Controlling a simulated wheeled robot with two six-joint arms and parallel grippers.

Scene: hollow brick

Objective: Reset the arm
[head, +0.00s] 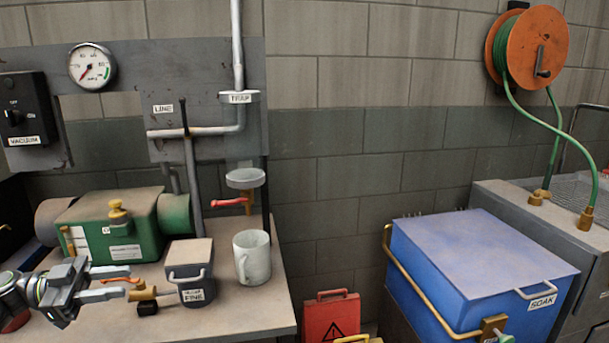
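My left gripper (126,281) reaches in from the left over the workbench (238,311). Its two fingers are apart, with a visible gap between them. An orange lever (120,281) shows near the fingertips; I cannot tell whether it is touched. A small brass fitting (148,293) lies just beyond the fingers, left of a grey box marked FINE (192,281). My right gripper is not in view.
A green pump (118,228) stands behind the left gripper. A white mug (252,262) stands right of the grey box. A blue SOAK box (470,255), a red case (331,315) and a hose reel (535,50) are further right.

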